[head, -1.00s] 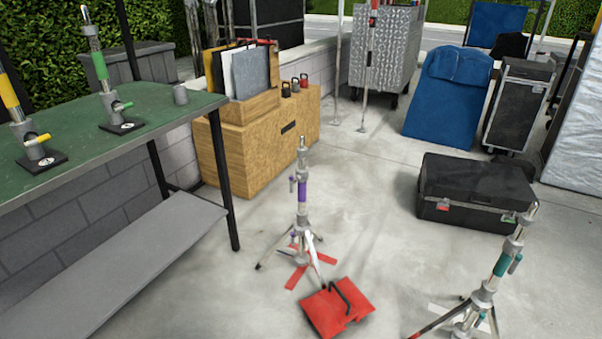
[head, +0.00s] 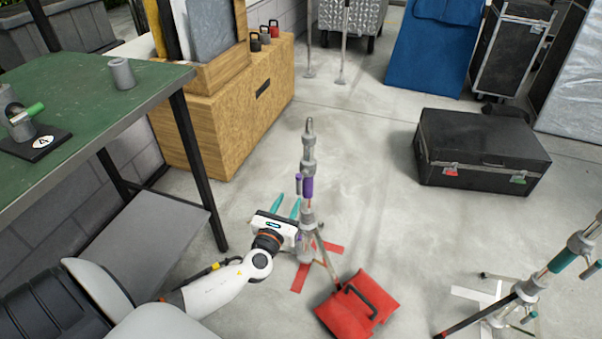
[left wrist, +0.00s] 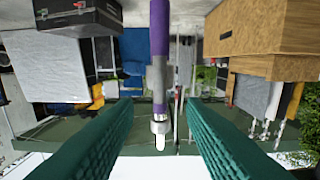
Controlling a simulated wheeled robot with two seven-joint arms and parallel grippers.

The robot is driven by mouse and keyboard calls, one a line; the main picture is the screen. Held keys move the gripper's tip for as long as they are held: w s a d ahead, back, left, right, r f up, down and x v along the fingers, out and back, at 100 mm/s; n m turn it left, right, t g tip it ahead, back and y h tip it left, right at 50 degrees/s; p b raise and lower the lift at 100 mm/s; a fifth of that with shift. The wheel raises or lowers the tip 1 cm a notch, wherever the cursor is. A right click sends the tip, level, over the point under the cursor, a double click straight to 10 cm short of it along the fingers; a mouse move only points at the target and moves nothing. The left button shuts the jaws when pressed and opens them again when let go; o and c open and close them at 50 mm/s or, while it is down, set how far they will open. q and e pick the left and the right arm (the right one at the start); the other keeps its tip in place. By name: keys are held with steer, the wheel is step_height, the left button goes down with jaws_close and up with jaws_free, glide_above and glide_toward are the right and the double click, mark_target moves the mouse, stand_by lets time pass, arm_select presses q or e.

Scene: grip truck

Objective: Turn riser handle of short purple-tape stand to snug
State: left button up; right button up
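The short stand (head: 309,150) has a band of purple tape (head: 307,187) on its upright post and stands on the concrete. A small purple riser handle (head: 298,184) sticks up on the post's left side. My left gripper (head: 287,206) is just left of the post, below the handle, with its two teal fingers apart and pointing up. In the left wrist view, which looks upside down, a purple and grey upright (left wrist: 160,70) shows between the spread fingers (left wrist: 158,135), with no contact visible. My right gripper is in neither current view.
A red sandbag (head: 355,305) lies by the stand's legs. A teal-marked stand (head: 565,258) is at the right. A green-topped bench (head: 85,90) is at left, a wooden box (head: 215,130) behind, and a black case (head: 480,150) at back right. Floor between stand and case is clear.

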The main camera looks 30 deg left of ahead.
mark_target(298, 185)
arm_select(q)
steer(key=b+x, duration=0.1)
steer(key=x, duration=0.8)
steer(key=shift+w, duration=0.15)
steer(key=shift+w+a+b, duration=0.2)
steer(key=shift+w+b, duration=0.15)
steer(key=shift+w, duration=0.25)
jaws_close()
